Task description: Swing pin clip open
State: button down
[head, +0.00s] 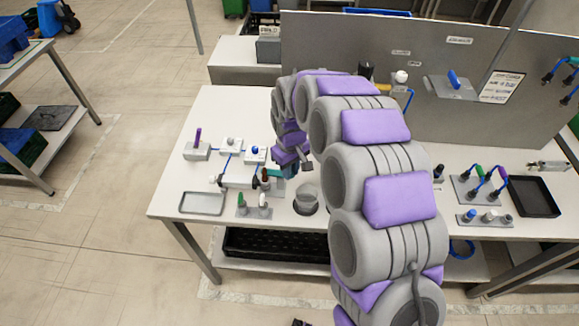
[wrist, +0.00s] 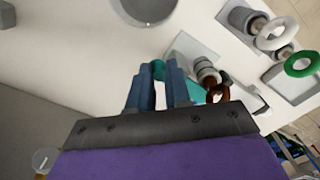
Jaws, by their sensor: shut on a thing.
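My gripper (wrist: 158,80) points down at the table, and its two blue-grey fingers are closed on a teal piece (wrist: 158,68). The teal piece shows at the fingertips and again to their right, and the fingers hide its middle. I cannot tell for sure whether it is the pin clip. Just right of the fingers, a grey ribbed post with a brown ring (wrist: 218,93) stands on a pale block (wrist: 190,48). In the head view, a teal part (head: 277,171) shows by my gripper, with the dark brown ring post (head: 265,179) beside it.
A block with green and white ring pins (head: 253,211) stands in front; its green ring (wrist: 302,63) and white ring (wrist: 275,34) show close by. A round grey cup (head: 306,199) is to the right.

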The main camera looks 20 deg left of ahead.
jog(key=shift+s+d+r+m+p, duration=0.1)
jog(key=shift+s+m+p, duration=0.05)
jog(key=shift+m+p, duration=0.4)
jog(key=shift+s+d+r+m+p, duration=0.1)
jog(key=shift+s+m+p, duration=0.05)
jog(key=shift+m+p, duration=0.35)
jog(key=shift+s+a+f+m+p, duration=0.15)
jog(key=shift+s+m+p, duration=0.25)
jog(key=shift+m+p, duration=0.9)
jog(key=shift+s+a+r+m+p, duration=0.1)
jog(key=shift+s+a+m+p, duration=0.4)
jog(key=shift+m, duration=1.35)
jog(key=shift+s+f+m+p, duration=0.1)
jog(key=shift+s+m+p, duration=0.15)
jog(key=shift+m+p, duration=1.1)
jog(key=shift+m+b, duration=0.3)
jog(key=shift+m, duration=0.05)
jog(key=c, duration=1.3)
grip_release()
jog(key=shift+s, duration=0.15)
jog(key=shift+o, duration=1.1)
jog(key=shift+a, duration=0.1)
